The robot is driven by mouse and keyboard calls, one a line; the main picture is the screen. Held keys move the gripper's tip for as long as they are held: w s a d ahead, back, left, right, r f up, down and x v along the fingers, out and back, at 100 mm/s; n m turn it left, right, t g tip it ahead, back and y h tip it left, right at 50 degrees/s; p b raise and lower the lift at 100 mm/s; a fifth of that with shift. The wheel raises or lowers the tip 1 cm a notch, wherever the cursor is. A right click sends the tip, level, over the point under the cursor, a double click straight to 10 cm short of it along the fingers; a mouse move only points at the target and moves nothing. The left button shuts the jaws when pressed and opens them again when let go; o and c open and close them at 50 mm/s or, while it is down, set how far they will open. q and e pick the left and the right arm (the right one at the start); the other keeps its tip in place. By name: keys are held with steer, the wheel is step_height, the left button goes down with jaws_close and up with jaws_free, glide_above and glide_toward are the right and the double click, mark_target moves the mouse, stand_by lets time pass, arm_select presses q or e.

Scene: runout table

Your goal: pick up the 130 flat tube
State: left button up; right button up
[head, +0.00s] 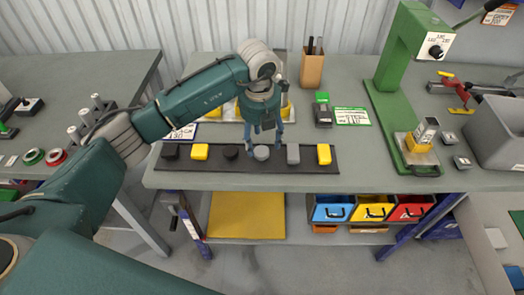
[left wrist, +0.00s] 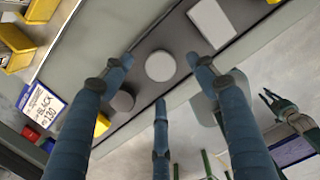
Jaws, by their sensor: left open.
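A dark strip (head: 222,166) along the bench's front edge holds a row of black, yellow and grey pieces, round and rectangular. I cannot read which one is the 130 flat tube. My left gripper (head: 265,149) points down over the row, open and empty. Its fingers stand around a round grey piece (head: 261,153), which shows pale between the fingertips in the left wrist view (left wrist: 160,66). A rectangular grey piece (head: 293,154) stands just right of it. A round black piece (head: 231,152) is on its left. A claw at the left wrist view's right edge looks like my right gripper (left wrist: 280,108).
Yellow bins (left wrist: 40,10) and a label reading 130 (left wrist: 42,103) lie behind the row. A green press (head: 396,70) stands on the right of the bench. A brown pen holder (head: 312,70) is at the back. Coloured drawers (head: 374,209) hang below the bench top.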

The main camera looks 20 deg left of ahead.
mark_target(262, 150)
arm_select(q)
step_height(262, 150, down, 4)
steer(key=shift+r+p, duration=0.2)
steer(key=shift+p, duration=0.65)
steer(key=shift+f, duration=0.25)
steer(key=shift+w+f, duration=0.1)
steer(key=shift+f, duration=0.05)
steer(key=shift+c, duration=0.6)
steer(key=c, duration=1)
steer(key=shift+o, duration=0.2)
arm_select(e)
steer(key=shift+w+a+r, duration=0.2)
steer(key=shift+w+r, duration=0.85)
steer(key=shift+r, duration=0.15)
steer(key=shift+w, duration=0.25)
